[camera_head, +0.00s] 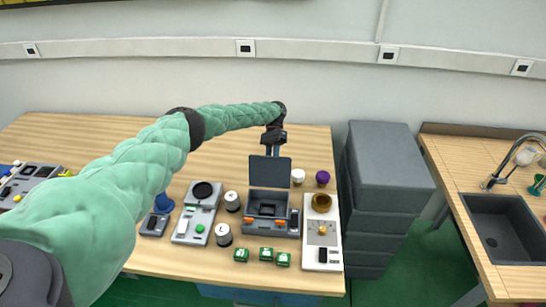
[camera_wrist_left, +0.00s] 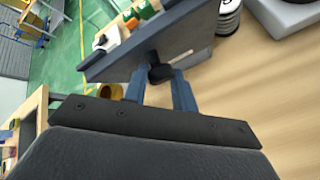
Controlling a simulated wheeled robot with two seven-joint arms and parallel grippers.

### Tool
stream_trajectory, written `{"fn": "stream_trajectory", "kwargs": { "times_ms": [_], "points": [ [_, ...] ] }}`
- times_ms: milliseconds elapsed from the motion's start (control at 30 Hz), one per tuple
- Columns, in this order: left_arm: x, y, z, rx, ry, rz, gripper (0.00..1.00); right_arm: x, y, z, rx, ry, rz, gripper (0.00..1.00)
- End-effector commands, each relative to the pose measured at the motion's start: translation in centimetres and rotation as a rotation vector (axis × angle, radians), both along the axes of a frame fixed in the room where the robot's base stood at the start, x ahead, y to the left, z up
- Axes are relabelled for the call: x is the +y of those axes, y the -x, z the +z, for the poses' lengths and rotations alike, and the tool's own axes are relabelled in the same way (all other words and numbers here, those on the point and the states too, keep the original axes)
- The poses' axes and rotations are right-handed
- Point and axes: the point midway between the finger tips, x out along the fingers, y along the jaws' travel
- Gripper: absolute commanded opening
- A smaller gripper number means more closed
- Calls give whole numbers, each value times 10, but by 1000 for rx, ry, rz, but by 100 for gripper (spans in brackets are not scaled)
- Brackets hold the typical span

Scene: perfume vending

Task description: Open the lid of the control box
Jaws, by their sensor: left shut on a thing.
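The control box (camera_head: 268,225) is a dark grey case on the wooden table, with orange parts on it. Its flat dark lid (camera_head: 270,171) stands raised, roughly upright, at the back edge of the box, so the inside shows. My left gripper (camera_head: 272,150) is behind the lid, coming down from above. In the left wrist view, the two blue fingers (camera_wrist_left: 162,88) are shut around a dark round knob (camera_wrist_left: 161,73) on the lid's (camera_wrist_left: 205,33) outer face. The lid's hinge is not clearly visible. My right gripper is in neither view.
White cylinders (camera_head: 223,235) and a scale-like device (camera_head: 198,212) stand left of the box. A white panel (camera_head: 321,240) stands at right. Green cubes (camera_head: 266,254) lie in front. The table (camera_head: 110,140) is clear at the back left.

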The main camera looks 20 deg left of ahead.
Motion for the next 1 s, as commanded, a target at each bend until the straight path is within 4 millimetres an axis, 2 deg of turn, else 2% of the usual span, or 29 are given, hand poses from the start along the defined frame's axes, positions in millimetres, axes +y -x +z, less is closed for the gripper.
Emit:
{"fn": "stream_trajectory", "kwargs": {
  "times_ms": [33, 200, 233, 333, 567, 1000],
  "points": [
    [8, 2, -8, 1, -13, 7, 0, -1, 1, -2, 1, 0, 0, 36],
    [9, 2, -7, 0, -14, 7, 0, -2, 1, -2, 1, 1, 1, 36],
    [9, 2, -7, 0, -14, 7, 31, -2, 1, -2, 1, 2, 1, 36],
    [8, 2, -6, 0, -12, 7, 48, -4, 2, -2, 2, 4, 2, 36],
    [5, 1, -4, -1, -8, 5, 48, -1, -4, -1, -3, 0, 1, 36],
    [-2, 1, 3, -2, -4, 2, 48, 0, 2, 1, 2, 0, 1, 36]
  ]
}}
